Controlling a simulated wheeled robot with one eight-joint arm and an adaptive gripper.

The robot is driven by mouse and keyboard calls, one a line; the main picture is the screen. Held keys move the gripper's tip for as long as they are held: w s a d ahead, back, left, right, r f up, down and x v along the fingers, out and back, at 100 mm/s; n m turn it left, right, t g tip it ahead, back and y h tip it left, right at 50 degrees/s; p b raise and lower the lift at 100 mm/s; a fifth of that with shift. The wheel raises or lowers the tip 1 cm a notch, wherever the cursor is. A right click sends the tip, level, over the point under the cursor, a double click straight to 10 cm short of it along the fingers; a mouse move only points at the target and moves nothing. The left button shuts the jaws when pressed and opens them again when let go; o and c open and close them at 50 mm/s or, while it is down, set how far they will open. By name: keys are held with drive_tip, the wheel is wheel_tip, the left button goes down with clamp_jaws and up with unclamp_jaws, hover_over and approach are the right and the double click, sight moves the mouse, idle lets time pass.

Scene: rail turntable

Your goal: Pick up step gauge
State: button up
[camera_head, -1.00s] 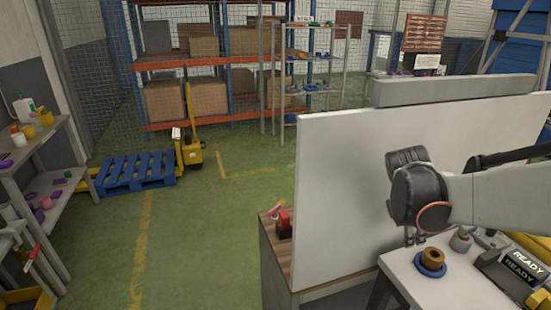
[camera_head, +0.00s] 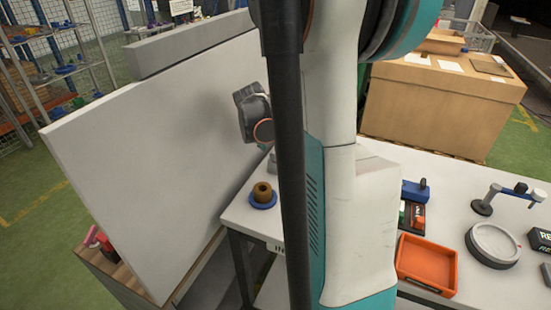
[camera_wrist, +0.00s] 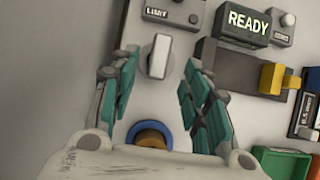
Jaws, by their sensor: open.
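My gripper (camera_wrist: 162,66) is open and empty in the wrist view, its two teal-padded fingers apart above a pale surface. A light grey upright piece (camera_wrist: 160,54) shows just beyond and between the fingertips. A brown round piece on a blue round base (camera_wrist: 150,130) lies nearer the palm, partly hidden by my wrist. The brown piece (camera_head: 262,192) also stands on the table in the head view. I cannot tell for sure which thing is the step gauge. In the head view my arm hides the fingers.
Right of the fingers are a dark fixture with a yellow block (camera_wrist: 272,78), a READY display (camera_wrist: 248,27) and a green bin (camera_wrist: 280,162). A LIMIT box (camera_wrist: 172,12) is at the top. In the head view a white panel (camera_head: 150,140) stands left; an orange tray (camera_head: 427,265) lies right.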

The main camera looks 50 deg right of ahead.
sight(275, 150)
drive_tip(key=b+x, duration=0.2)
drive_tip(key=x, duration=0.4)
drive_tip(key=shift+w+d+f+b, duration=0.15)
drive_tip(key=shift+b, duration=0.25)
clamp_jaws()
